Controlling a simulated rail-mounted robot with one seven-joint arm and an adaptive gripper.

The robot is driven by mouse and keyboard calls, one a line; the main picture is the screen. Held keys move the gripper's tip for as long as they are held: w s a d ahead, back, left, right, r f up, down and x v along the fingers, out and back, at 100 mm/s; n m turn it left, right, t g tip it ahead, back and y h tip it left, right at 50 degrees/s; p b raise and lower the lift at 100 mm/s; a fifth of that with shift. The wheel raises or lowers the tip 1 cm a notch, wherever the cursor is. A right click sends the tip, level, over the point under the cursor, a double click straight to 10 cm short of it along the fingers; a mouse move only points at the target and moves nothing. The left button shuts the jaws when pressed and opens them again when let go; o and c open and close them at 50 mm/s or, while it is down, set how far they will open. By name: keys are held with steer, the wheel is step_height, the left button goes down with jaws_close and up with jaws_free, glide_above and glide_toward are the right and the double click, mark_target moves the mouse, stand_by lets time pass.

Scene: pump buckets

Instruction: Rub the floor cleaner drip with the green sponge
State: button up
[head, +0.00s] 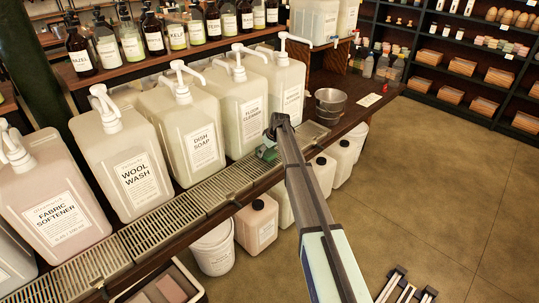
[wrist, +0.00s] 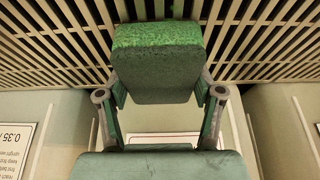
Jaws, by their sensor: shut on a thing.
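My gripper (head: 270,145) is shut on a green sponge (wrist: 157,62). In the wrist view the sponge is a block with a brighter green face, between the two fingers, against the slatted drip grate (wrist: 262,38). I cannot tell whether it touches the slats. In the head view the sponge is small and mostly hidden by my gripper, over the grate (head: 213,188) in front of the floor cleaner jug (head: 233,95). That jug is large and pale with a white pump and a label. I cannot make out a drip; my gripper and the sponge cover part of the grate there.
The dish soap jug (head: 178,105) stands left of the floor cleaner, another pump jug (head: 285,75) right of it. Metal bowls (head: 330,101) sit further right on the counter. Jugs and a white bucket (head: 213,250) stand below.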

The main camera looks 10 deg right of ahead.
steer(key=shift+w+a+f, duration=0.15)
steer(key=shift+w+a, duration=0.15)
steer(key=shift+w, duration=0.2)
steer(key=shift+w+a+r, duration=0.25)
steer(key=shift+w+a, duration=0.15)
steer(key=shift+w, duration=0.15)
steer(key=r, duration=0.3)
steer(key=shift+s+p, duration=0.2)
steer(key=shift+p, duration=0.1)
steer(key=shift+r+p, duration=0.55)
steer(key=shift+r, duration=1.85)
